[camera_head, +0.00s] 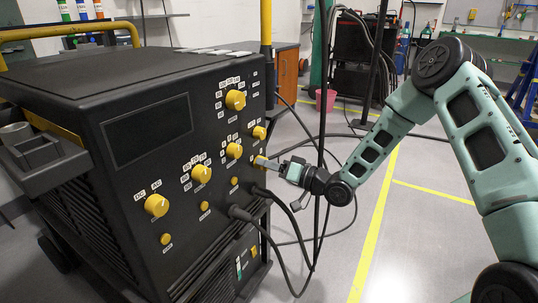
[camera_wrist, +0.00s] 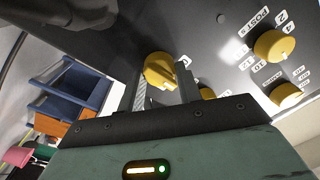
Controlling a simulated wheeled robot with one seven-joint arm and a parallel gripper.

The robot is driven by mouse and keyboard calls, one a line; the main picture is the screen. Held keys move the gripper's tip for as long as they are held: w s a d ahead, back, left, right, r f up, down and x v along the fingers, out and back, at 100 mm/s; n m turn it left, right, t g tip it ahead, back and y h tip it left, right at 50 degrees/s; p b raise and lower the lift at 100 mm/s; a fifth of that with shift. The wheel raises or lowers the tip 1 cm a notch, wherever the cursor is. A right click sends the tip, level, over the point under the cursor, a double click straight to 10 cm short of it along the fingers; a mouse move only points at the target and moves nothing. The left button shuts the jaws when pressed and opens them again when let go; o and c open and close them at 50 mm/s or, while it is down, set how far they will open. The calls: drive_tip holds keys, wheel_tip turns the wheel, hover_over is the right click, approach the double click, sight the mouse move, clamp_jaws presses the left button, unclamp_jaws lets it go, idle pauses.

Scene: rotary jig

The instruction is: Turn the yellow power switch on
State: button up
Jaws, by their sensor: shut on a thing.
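The black welding machine (camera_head: 95,150) carries several yellow knobs on its front panel. My gripper (camera_head: 268,163) reaches in from the right to a yellow switch (camera_head: 258,159) at the panel's right edge, partly hidden by the fingers. In the wrist view, my gripper (camera_wrist: 161,88) has one finger on each side of this yellow switch (camera_wrist: 158,68) and is shut on it. The switch's label is not readable, so its on or off position cannot be told.
Other yellow knobs (camera_head: 235,151) sit close to the left of my gripper, and two show at the right in the wrist view (camera_wrist: 274,45). Black cables (camera_head: 300,205) hang from the panel below my gripper. Open floor (camera_head: 420,220) lies to the right.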

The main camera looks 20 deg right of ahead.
drive_tip(key=m+p, duration=0.2)
drive_tip(key=m, duration=0.2)
drive_tip(key=m+p, duration=0.3)
drive_tip(key=m, duration=0.2)
drive_tip(key=shift+f+t+h, duration=0.1)
drive_tip(key=shift+t+h, duration=0.2)
drive_tip(key=shift+t, duration=0.1)
drive_tip(key=shift+m, duration=0.3)
drive_tip(key=o, duration=1)
drive_tip(key=p+v, duration=0.1)
drive_tip(key=v, duration=1.6)
drive_tip(key=shift+s+d+f+p, duration=0.15)
drive_tip(key=shift+d+f+p, duration=0.05)
drive_tip(key=shift+p, duration=0.15)
